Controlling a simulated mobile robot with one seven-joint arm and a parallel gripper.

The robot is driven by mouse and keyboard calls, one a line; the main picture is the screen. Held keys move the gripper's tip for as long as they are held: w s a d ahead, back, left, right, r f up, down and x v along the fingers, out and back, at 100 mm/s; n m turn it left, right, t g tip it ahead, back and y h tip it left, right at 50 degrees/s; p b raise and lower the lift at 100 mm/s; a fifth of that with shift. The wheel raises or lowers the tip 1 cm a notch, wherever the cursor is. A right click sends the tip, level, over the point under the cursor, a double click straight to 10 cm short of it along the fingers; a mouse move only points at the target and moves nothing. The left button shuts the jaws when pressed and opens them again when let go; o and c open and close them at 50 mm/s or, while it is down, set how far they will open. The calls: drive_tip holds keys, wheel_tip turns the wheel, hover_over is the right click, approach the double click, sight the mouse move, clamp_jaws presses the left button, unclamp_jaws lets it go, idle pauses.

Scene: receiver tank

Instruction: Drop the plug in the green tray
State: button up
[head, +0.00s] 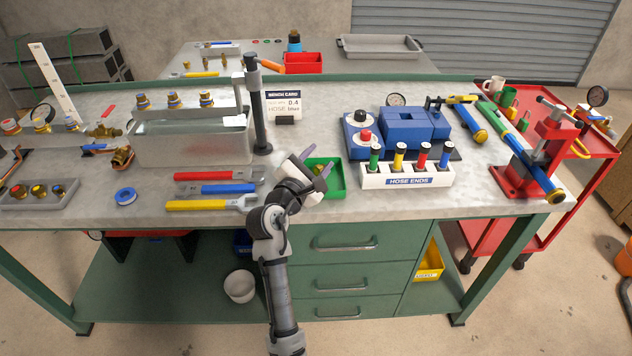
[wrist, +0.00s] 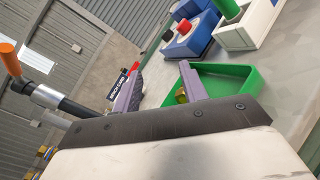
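The green tray (head: 340,188) sits on the bench top near its front edge, left of the hose ends rack. My gripper (head: 319,161) is over the tray's left side, and its fingers are apart. In the wrist view my gripper (wrist: 161,74) shows both purple-grey fingers spread, with nothing clamped between them. The green tray also shows in the wrist view (wrist: 228,71), behind the right finger. A small brass piece (wrist: 181,96), seemingly the plug, shows beside that finger at the tray's left part. It is mostly hidden, and I cannot tell whether it rests on the tray floor.
The white hose ends rack (head: 405,178) with coloured-top pieces stands right of the tray. A black post (head: 258,110) rises behind my gripper on the left. Several wrenches (head: 215,189) lie to the left. Bare bench top is narrow along the front.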

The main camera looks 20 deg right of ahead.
drive_tip(key=shift+o, duration=0.6)
drive_tip(key=shift+s+a, duration=0.2)
drive_tip(key=b+v, duration=0.3)
drive_tip(key=v, duration=1)
drive_tip(key=shift+s+a, duration=0.1)
